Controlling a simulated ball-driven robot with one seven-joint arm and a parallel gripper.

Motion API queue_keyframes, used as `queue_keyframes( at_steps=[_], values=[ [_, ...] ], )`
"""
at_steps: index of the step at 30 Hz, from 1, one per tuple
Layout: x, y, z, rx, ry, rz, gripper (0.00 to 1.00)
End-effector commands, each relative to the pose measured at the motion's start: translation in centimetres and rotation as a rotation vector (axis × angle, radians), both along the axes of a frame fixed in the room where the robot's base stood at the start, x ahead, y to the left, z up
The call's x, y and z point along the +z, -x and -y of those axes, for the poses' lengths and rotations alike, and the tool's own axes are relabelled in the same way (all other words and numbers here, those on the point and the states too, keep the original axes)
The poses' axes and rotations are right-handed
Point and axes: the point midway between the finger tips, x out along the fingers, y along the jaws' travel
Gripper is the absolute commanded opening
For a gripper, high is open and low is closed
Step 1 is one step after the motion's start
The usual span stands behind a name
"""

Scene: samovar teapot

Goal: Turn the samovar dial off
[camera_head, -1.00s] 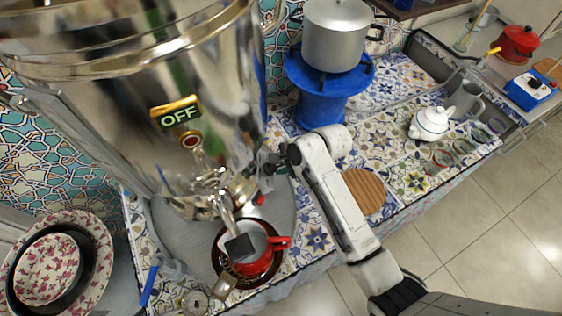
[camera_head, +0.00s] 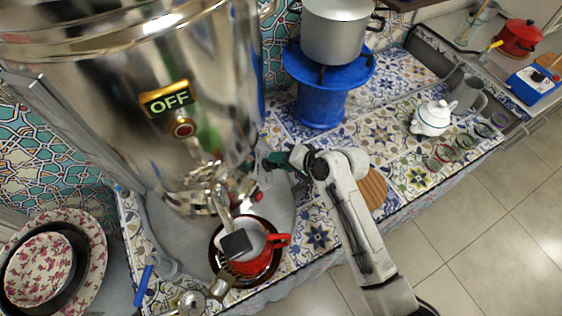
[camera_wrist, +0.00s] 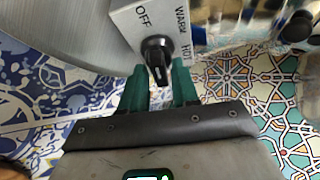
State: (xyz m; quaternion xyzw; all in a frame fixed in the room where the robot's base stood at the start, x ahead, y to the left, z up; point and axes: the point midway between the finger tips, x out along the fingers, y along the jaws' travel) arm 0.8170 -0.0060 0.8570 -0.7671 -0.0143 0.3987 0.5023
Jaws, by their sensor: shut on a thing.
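The samovar (camera_head: 150,110) is a large shiny metal urn on the left of the head view. A gold OFF sign (camera_head: 168,99) and a round red light (camera_head: 183,129) are on its front. In the wrist view the black dial (camera_wrist: 155,48) sits on a grey plate (camera_wrist: 135,22) marked OFF, WARM and HOT. My gripper (camera_wrist: 159,80) has its green fingers on either side of the dial's handle and is shut on it. In the head view my gripper (camera_head: 274,162) is at the samovar's lower right side, where the dial is hidden.
A red pot (camera_head: 255,262) sits on a dark dish below the samovar's tap (camera_head: 225,205). A blue stand (camera_head: 322,100) holding a grey pot (camera_head: 335,35) is behind my arm. A white teapot (camera_head: 432,118) and several glasses stand to the right, near a wooden board (camera_head: 374,188).

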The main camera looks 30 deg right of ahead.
Motion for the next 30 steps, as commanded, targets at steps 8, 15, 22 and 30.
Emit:
queue_keyframes(
  at_steps=[8, 15, 22, 30],
  values=[
    [-0.34, 0.09, 0.05, 0.067, 0.038, 0.073, 0.0],
    [-0.24, 0.1, 0.02, 0.087, 0.047, 0.095, 0.0],
    [-0.22, 0.1, 0.02, 0.088, 0.048, 0.096, 0.0],
    [-0.21, 0.08, 0.01, 0.087, 0.048, 0.095, 0.41]
  ],
)
